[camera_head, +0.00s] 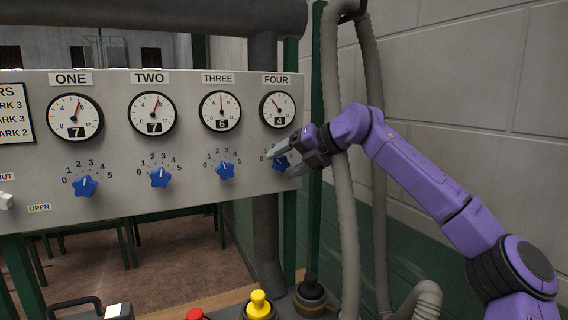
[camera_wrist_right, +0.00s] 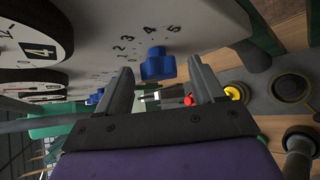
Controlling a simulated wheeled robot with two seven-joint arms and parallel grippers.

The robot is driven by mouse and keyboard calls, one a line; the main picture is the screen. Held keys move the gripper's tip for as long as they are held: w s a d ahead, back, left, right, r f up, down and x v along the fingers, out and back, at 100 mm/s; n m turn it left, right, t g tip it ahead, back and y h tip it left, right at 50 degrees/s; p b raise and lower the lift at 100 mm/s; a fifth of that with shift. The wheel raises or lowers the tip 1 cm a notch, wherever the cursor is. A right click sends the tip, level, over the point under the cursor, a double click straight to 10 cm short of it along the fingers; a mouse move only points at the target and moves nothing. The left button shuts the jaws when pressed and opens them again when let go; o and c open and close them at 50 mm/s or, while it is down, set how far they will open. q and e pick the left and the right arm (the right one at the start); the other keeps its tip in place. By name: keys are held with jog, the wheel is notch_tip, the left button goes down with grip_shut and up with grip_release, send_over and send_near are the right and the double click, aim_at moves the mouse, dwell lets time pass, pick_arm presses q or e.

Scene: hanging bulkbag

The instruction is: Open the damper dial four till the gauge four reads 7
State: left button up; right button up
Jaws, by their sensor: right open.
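Gauge four (camera_head: 278,109) on the grey panel (camera_head: 110,190) shows 4 in its window. The blue star-shaped damper dial four (camera_head: 281,163) sits below it, partly hidden by my right gripper (camera_head: 283,160) in the head view. In the right wrist view, dial four (camera_wrist_right: 158,66) shows ahead of and between the two fingers of the right gripper (camera_wrist_right: 160,85). The fingers are open and I see no grip on the dial; whether a finger touches it I cannot tell. The gauge four face also shows in the wrist view (camera_wrist_right: 36,48). My left gripper is not in view.
Gauges one (camera_head: 75,118), two (camera_head: 152,114) and three (camera_head: 220,111) read 7, 7 and 6, with blue dials below. Grey hoses (camera_head: 342,130) hang right of the panel, close by my right arm. Yellow (camera_head: 258,303) and red (camera_head: 195,315) buttons stand below.

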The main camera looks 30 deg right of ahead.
jog(key=b+v, duration=0.2)
jog(key=v, duration=0.8)
